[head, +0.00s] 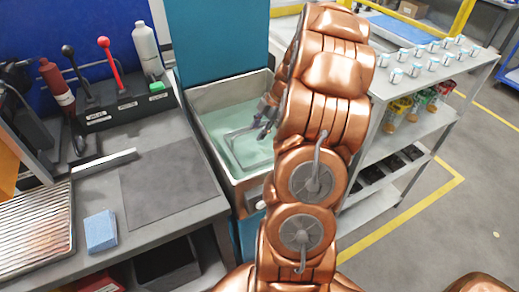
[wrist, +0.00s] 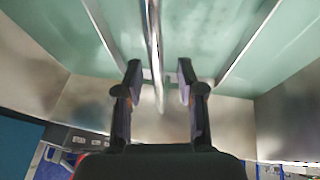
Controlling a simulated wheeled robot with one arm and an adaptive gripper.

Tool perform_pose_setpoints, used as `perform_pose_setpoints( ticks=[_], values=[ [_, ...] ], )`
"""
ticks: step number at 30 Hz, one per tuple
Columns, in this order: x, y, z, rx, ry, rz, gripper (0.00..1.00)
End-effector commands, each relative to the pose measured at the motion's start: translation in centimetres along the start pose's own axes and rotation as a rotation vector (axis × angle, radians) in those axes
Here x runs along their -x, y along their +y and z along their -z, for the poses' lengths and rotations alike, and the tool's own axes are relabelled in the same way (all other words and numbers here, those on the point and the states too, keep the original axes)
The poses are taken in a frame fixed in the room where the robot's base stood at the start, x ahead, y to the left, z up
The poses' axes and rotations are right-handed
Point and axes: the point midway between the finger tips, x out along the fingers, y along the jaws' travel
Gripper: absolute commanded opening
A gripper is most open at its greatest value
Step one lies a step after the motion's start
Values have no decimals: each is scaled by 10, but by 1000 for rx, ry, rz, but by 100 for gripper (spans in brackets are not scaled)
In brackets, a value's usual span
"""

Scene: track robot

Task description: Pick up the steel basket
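The steel basket (head: 238,133) shows as a thin metal frame in the greenish liquid of a metal basin. My arm hides part of it in the head view. In the wrist view a thin steel bar, seemingly the basket's handle (wrist: 154,45), runs between my gripper's fingers, with longer metal edges to either side. My gripper (wrist: 159,85) is open, one finger on each side of the bar, with gaps visible between bar and fingers. In the head view my gripper (head: 265,117) is over the basin, partly hidden by my arm.
The basin (head: 203,101) has raised metal walls close around my gripper. A grey bench (head: 190,208) with a blue sponge (head: 100,231), bottles and levers stands left. A shelf cart (head: 435,72) with several jars stands right. A teal panel (head: 218,40) rises behind the basin.

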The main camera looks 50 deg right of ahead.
Motion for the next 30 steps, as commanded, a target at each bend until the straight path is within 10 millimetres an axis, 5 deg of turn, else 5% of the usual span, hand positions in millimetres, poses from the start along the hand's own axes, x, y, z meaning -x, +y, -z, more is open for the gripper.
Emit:
perform_pose_setpoints(
  ticks=[10,30],
  values=[
    [0,0,0,0,0,0,1],
    [0,0,0,-1,0,0,0]
  ],
)
